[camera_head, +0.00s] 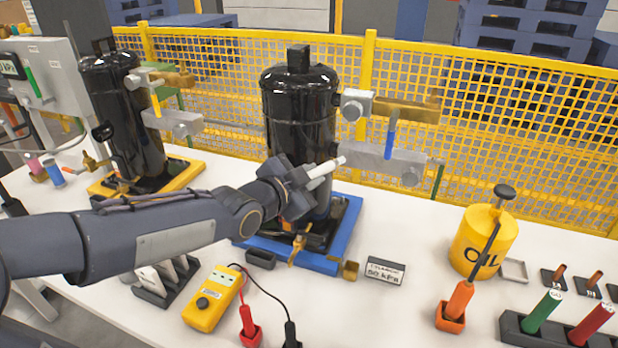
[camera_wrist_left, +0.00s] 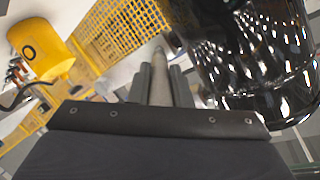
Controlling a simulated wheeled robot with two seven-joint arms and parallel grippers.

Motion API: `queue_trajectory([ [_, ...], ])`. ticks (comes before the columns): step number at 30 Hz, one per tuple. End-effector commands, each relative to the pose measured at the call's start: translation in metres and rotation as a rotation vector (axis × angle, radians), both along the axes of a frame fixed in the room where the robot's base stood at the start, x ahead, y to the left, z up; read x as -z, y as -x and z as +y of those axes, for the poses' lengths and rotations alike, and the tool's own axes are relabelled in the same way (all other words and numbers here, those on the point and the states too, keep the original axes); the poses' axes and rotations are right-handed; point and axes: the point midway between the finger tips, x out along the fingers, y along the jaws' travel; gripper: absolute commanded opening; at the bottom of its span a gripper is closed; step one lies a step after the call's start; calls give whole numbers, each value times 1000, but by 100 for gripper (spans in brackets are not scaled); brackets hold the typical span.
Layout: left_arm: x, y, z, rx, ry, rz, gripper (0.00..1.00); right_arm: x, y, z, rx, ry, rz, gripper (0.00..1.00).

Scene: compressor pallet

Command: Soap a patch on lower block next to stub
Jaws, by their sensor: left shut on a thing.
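My left gripper (camera_head: 304,180) is shut on a white tapered stick (camera_head: 327,167), in front of the black compressor (camera_head: 298,115) on the blue base. In the left wrist view the stick (camera_wrist_left: 160,72) points away between the fingers, with the shiny black shell (camera_wrist_left: 245,50) at right. The grey lower block (camera_head: 378,160) sticks out from the compressor's right side. The stick's tip is close to its left end; I cannot tell whether they touch. No soap is discernible on the block. My right gripper is out of view.
Above are the upper block (camera_head: 355,106) with a brass pipe and a blue-handled lever (camera_head: 391,138). A yellow oil can (camera_head: 483,240) stands at right and a yellow meter (camera_head: 212,297) in front. Yellow mesh fencing (camera_head: 510,100) runs behind.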

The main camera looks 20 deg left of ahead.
Motion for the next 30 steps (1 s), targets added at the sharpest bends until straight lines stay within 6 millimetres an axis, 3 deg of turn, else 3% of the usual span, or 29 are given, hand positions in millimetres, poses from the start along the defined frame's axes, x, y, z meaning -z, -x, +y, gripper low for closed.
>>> queue_trajectory([
  [11,-1,-6,-1,1,0,-1,0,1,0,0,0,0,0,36],
  [18,-1,-4,-19,2,2,1,0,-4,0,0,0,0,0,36],
  [22,-5,-3,-29,6,1,1,0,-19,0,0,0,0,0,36],
  [30,-2,-3,-36,1,0,1,0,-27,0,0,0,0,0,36],
])
